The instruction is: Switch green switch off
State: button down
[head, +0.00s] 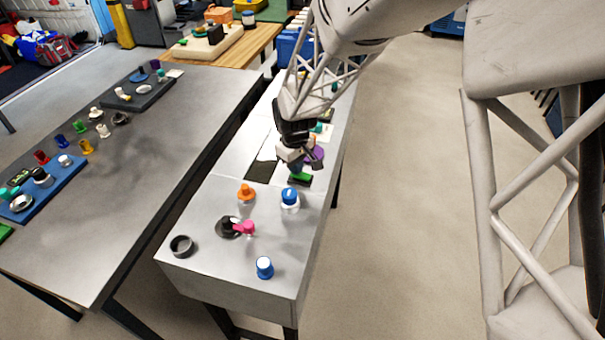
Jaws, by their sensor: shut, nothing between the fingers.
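The green switch (301,178) is a small bright green piece on a dark base, on the near grey metal bench, right of the dark rectangular opening. My gripper (297,160) points down just above and behind the switch. It is shut and empty. The fingertips are small and partly overlap the switch's surroundings, so I cannot tell whether they touch it. The switch's on or off position is too small to read.
A purple part (316,156) stands close beside my gripper. An orange knob (246,192), a blue-and-white knob (289,198), a black-and-pink handle (240,228), a dark ring (181,246) and a blue cylinder (264,268) stand nearer. Another grey table (150,180) is at left.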

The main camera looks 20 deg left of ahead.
jog(key=shift+f, duration=0.3)
jog(key=shift+r, duration=0.1)
dwell(0.3)
jog(key=shift+r, duration=3.4)
